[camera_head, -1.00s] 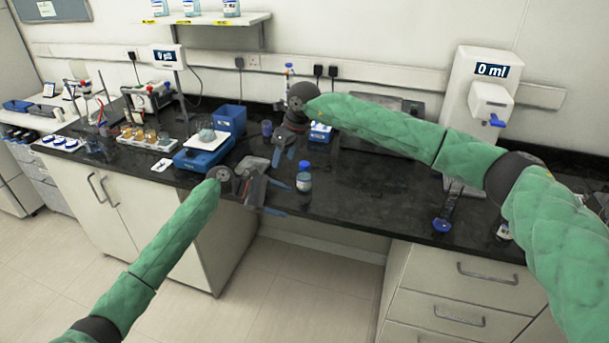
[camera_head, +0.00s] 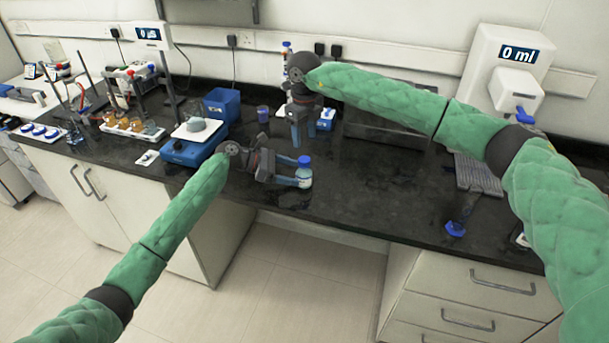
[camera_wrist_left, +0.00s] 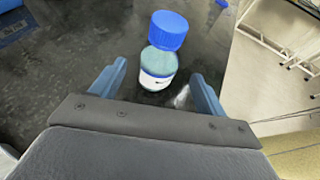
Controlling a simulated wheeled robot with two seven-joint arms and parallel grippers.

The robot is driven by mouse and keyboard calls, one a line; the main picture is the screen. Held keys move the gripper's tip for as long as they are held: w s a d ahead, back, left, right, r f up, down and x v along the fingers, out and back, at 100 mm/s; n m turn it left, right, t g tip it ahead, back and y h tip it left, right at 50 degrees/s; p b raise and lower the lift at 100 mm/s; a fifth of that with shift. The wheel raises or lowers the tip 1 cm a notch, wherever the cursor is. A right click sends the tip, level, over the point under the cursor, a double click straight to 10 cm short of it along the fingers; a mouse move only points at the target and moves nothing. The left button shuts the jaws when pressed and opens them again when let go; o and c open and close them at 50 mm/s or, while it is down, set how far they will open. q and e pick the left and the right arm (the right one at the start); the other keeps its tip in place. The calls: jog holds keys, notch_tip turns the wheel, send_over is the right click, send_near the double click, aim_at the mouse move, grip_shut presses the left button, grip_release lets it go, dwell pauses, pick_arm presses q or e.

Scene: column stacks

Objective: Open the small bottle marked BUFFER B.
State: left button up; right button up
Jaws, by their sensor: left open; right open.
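A small bottle (camera_head: 304,178) with a blue cap (camera_head: 304,160) stands upright near the counter's front edge. In the left wrist view, the bottle lies between the two fingertips; contact cannot be told. My right gripper (camera_head: 300,143) is open and empty, pointing down behind the bottle.
A blue balance or stirrer (camera_head: 190,152) and a blue box (camera_head: 222,104) stand to the left. A small dark cup (camera_head: 263,114) stands behind. A white dispenser reading 0 ml (camera_head: 505,75) stands at the right.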

aim_at(300, 174)
pick_arm(q)
jog(key=x, duration=0.4)
jog(key=shift+w+a+f, duration=0.15)
jog(key=shift+w+f, duration=0.05)
jog(key=shift+w, duration=0.1)
pick_arm(e)
jog(key=shift+w+f, duration=0.3)
jog(key=shift+f, duration=0.05)
pick_arm(q)
jog(key=shift+d+f, duration=0.1)
jog(key=shift+d, duration=0.2)
jog(key=shift+s+d, duration=0.15)
jog(key=shift+d, duration=0.15)
pick_arm(e)
jog(key=shift+s+r, duration=0.2)
